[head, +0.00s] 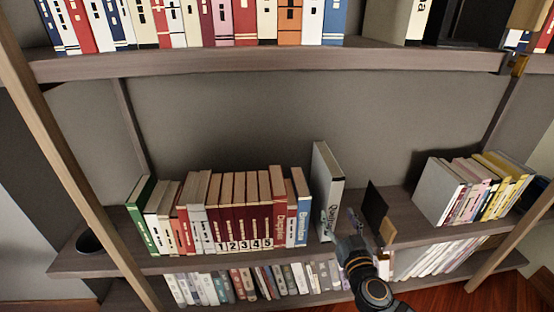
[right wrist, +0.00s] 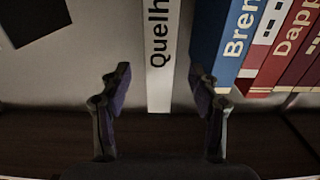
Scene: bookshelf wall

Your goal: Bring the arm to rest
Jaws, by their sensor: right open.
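My right gripper (head: 345,227) reaches in from the bottom right of the head view to the front of the middle shelf. In the right wrist view its two fingers (right wrist: 160,88) are apart, with nothing clamped between them. A tall white book (head: 325,190) marked "Quelh..." stands upright on the shelf just beyond the fingers. Its spine (right wrist: 160,50) shows between the fingertips in the wrist view; I cannot tell whether they touch it. My left gripper is not in view.
A row of books (head: 225,215) stands left of the white book, ending in a blue one (head: 300,205). A dark upright panel (head: 375,208) stands close on the gripper's right. More books (head: 475,185) stand farther right. A full shelf (head: 260,62) runs above and another row of books (head: 240,283) below.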

